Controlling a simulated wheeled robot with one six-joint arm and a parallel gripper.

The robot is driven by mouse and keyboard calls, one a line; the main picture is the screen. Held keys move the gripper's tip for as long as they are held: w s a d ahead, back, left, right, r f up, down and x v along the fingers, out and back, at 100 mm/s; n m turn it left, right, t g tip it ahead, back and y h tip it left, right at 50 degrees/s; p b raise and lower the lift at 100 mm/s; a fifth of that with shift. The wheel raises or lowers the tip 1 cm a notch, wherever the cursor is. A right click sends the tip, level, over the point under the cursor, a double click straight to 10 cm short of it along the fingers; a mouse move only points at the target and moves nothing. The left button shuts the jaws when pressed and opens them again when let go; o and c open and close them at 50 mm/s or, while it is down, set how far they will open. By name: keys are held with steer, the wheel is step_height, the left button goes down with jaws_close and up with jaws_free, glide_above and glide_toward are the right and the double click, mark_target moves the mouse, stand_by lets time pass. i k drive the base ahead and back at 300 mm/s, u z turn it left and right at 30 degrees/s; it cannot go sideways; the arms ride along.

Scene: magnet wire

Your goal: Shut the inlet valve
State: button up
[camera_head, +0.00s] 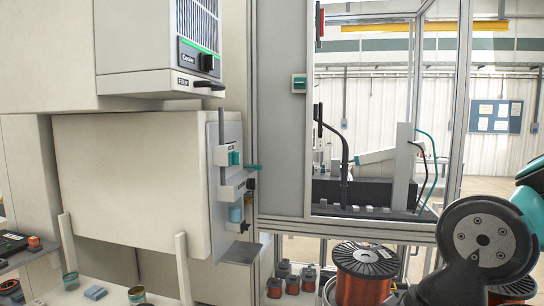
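No part is clearly readable as the inlet valve. A small teal lever-like piece (252,168) juts right from a fitting on the narrow side of the pale cabinet and may be a valve handle. Just above it is a grey block with a teal part (235,158); its label is too small to read. A blue cup-like part (235,214) hangs below. I cannot tell whether any valve is open or shut. My arm shows at the right edge, apart from these fittings; my gripper is not in view.
A cooler unit (155,50) with a dark handle juts out above the pale cabinet (130,190). A grey ledge (240,253) sticks out below the fittings. Pale upright posts (183,268) stand at lower left.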

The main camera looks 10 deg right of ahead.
mark_target(233, 156)
steer(key=z, duration=0.15)
steer(key=i, duration=1.05)
steer(key=u, duration=0.15)
